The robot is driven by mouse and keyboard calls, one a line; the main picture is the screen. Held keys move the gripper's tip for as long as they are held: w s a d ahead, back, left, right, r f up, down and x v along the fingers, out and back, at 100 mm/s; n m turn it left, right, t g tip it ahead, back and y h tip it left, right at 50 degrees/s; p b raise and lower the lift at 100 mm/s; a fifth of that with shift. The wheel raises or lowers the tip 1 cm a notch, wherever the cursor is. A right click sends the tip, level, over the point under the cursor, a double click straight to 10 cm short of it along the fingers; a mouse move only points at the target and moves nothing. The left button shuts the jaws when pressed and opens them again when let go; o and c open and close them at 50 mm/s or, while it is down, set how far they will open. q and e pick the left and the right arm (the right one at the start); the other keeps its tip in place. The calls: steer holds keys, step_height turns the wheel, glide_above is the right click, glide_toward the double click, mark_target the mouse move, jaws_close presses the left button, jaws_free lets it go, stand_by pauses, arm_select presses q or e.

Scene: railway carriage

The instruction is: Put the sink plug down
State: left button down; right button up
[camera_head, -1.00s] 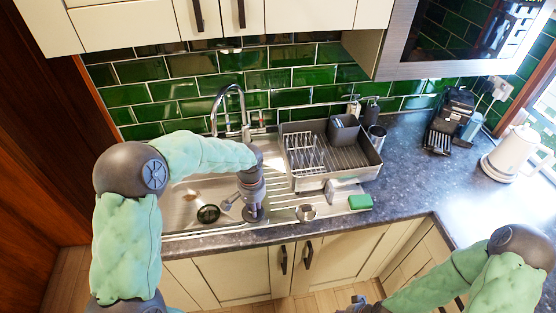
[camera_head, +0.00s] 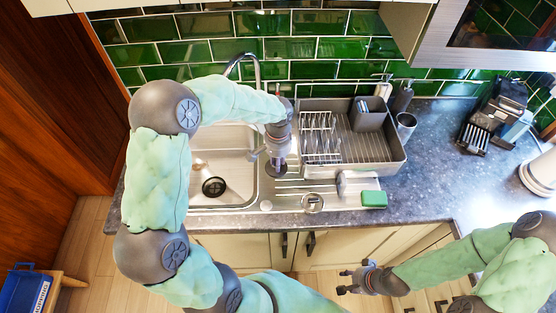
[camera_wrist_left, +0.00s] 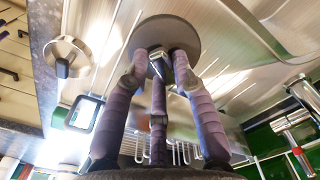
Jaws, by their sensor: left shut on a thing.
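My left gripper (camera_head: 278,163) points down over the drainboard, just right of the sink bowl. In the left wrist view its fingers (camera_wrist_left: 160,65) are shut on the stem of the sink plug (camera_wrist_left: 188,32), a grey disc. The plug's dark disc also shows below the fingers in the head view (camera_head: 276,172). I cannot tell whether it touches the steel. The sink (camera_head: 235,190) has a dark round drain (camera_head: 214,187) in its bowl. My right gripper (camera_head: 350,281) is open and empty in front of the cupboards.
A dish rack (camera_head: 385,165) stands right of the left gripper. A small round steel item (camera_head: 312,203) and a green sponge (camera_head: 374,199) lie near the counter's front edge. The tap (camera_head: 240,62) rises behind the sink. The counter right of the rack (camera_head: 435,150) has free room.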

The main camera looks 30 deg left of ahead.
arm_select(q)
steer(key=shift+f+b, duration=2.2)
steer(key=shift+f, duration=0.95)
steer(key=shift+f, duration=0.25)
steer(key=c, duration=0.9)
jaws_free()
steer(key=shift+c, duration=0.2)
steer(key=shift+c, duration=0.3)
steer(key=c, duration=0.3)
steer(key=shift+c, duration=0.2)
steer(key=shift+r, duration=0.15)
steer(key=shift+r+p, duration=1.6)
steer(key=shift+r, duration=0.8)
